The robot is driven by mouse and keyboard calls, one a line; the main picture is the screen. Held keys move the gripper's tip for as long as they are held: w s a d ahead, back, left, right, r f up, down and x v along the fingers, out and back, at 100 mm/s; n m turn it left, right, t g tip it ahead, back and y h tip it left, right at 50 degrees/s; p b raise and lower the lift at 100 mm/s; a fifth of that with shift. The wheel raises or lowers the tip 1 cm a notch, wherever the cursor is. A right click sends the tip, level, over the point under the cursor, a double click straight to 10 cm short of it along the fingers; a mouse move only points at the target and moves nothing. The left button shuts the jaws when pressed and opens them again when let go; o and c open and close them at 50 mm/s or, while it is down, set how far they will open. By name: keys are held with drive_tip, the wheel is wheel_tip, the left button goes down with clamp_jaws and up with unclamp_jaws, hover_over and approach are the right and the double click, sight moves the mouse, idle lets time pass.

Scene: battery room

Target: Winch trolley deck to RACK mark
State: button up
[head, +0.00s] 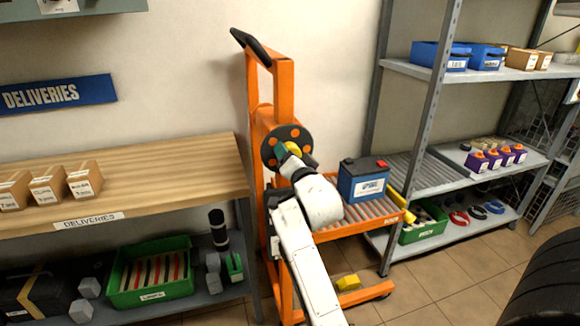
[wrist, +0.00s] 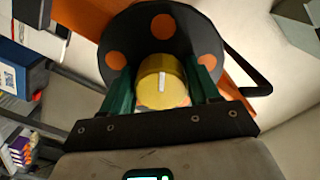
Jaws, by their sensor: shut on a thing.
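The orange winch trolley (head: 285,90) stands between the deliveries bench and the rack. Its black winch disc with orange spots (head: 270,150) carries a yellow knob (head: 293,149). My gripper (head: 287,153) is shut on the yellow knob; in the wrist view the green fingers (wrist: 162,88) sit on either side of the knob (wrist: 153,75). The roller deck (head: 335,222) holds a blue battery (head: 362,184) with red and dark caps. The deck edge lies beside the rack, below its roller shelf (head: 405,172). My arm hides part of the deck and mast. I cannot make out a RACK mark.
The deliveries bench (head: 150,165) with small boxes (head: 47,189) stands at left, a green crate (head: 150,292) below it. The rack post (head: 425,120) stands right of the deck. A yellow block (head: 348,282) is low by the trolley base. A black tyre-like shape (head: 552,290) fills the lower right.

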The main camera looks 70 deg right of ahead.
drive_tip(key=shift+m+b, duration=1.3)
drive_tip(key=shift+m, duration=0.8)
drive_tip(key=o, duration=1)
drive_tip(key=shift+c, duration=0.2)
drive_tip(key=shift+a, duration=0.1)
drive_tip(key=b+v, duration=0.1)
drive_tip(key=v, duration=0.9)
drive_tip(key=shift+s+a, duration=0.2)
drive_tip(key=shift+s, duration=0.1)
